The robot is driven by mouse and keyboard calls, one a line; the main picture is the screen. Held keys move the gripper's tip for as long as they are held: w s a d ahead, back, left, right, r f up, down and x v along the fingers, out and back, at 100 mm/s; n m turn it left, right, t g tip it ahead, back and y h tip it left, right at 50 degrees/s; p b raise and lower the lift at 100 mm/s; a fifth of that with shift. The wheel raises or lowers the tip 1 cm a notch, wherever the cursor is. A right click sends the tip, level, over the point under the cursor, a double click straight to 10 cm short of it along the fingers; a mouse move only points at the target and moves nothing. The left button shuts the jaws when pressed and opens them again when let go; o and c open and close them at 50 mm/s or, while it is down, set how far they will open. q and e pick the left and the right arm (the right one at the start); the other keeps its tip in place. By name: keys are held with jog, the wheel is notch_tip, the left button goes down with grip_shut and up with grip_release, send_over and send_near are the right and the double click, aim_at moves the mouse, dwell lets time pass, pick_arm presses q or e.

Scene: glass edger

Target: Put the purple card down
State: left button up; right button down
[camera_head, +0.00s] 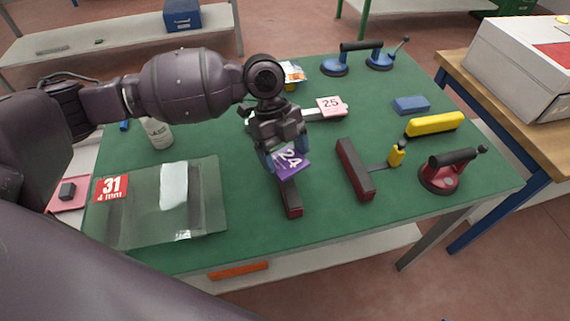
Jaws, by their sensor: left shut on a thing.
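The purple card (296,162) with the white number 24 is in my left gripper (284,158), above the green table top (250,246). The gripper points down and its fingers are shut on the card, covering part of its left side. Just below the card in the picture is a dark block with red sides (291,200). I cannot tell whether the card touches it. My right gripper is not in view.
A glass sheet (135,215) labelled 31 lies at the left. A pink card (330,106) marked 25 lies behind the gripper. A red-and-black bar (354,168), a red suction cup (440,178) and a yellow block (434,124) stand right. Green table shows bare at the front.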

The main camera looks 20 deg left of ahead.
aim_at(283, 158)
pick_arm(q)
notch_tip(283, 158, down, 4)
jog(key=shift+f+b, duration=0.2)
jog(key=shift+b, duration=0.1)
jog(key=shift+f, duration=0.15)
jog(key=o, duration=0.8)
